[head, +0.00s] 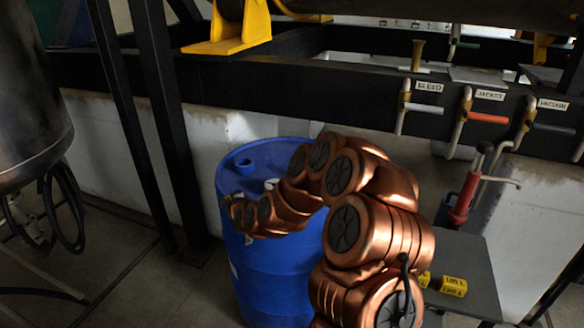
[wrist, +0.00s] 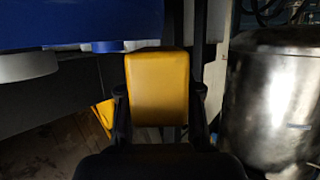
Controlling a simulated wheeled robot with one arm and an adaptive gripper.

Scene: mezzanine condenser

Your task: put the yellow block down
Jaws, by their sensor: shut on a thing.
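The yellow block (wrist: 158,88) is upright in the middle of the wrist view, between the two dark fingers of my gripper (wrist: 160,92). My gripper is shut on it, with a finger against each side. In the head view I cannot make out the block or the fingers; the end of my copper arm is over the near left part of the blue drum's top (head: 262,155).
The blue drum (wrist: 70,22) fills the wrist view's upper left, with its caps close to the block. A steel tank (head: 30,110) stands at the left. A grey table (head: 468,262) with small yellow labelled items (head: 453,286) is at the right. Labelled valves (head: 489,118) line the black beam.

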